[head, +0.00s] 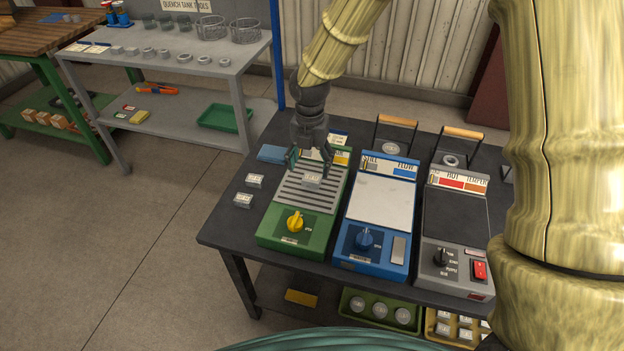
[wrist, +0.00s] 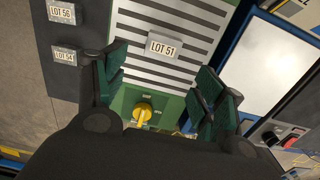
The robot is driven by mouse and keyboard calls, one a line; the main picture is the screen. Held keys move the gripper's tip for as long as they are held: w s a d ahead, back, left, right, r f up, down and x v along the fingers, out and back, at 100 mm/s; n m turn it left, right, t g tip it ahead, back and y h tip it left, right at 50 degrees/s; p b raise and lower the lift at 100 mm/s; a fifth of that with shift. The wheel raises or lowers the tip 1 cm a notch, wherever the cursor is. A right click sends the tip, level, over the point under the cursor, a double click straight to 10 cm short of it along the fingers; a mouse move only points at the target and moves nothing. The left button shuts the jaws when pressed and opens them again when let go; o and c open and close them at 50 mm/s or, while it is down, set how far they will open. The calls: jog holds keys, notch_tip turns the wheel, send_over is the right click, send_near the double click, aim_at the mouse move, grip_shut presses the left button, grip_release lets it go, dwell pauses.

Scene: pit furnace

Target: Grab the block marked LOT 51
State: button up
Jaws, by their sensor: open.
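The block marked LOT 51 (wrist: 164,47) lies on the slatted top of the green unit (head: 268,228), label facing up. In the head view the block (head: 312,179) shows just below my gripper (head: 309,160). My gripper is open and empty, pointing down. In the wrist view its two dark green finger pads (wrist: 163,92) stand left and right of the block's column, with the block between and beyond them. No contact with the block shows.
Blocks marked LOT 56 (wrist: 61,11) and LOT 54 (wrist: 64,55) lie on the dark table (head: 222,225) left of the green unit. A blue unit (head: 374,262) and a grey unit (head: 456,281) stand to the right. Wooden-handled items (head: 397,121) stand behind.

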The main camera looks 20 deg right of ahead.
aim_at(312, 177)
jog(key=shift+w+f, duration=0.7)
jog(key=shift+f, duration=0.3)
jog(key=shift+s+d+f, duration=0.15)
jog(key=shift+s+f, duration=0.05)
jog(key=shift+s, duration=0.1)
jog(key=f, duration=0.3)
jog(key=shift+w+d+f, duration=0.2)
jog(key=shift+w+d, duration=0.05)
jog(key=shift+w, duration=0.1)
jog(key=shift+s+f+p, duration=0.1)
jog(key=shift+f+p, duration=0.2)
jog(key=shift+f, duration=0.15)
jog(key=c, duration=1.5)
jog(key=shift+r, duration=0.1)
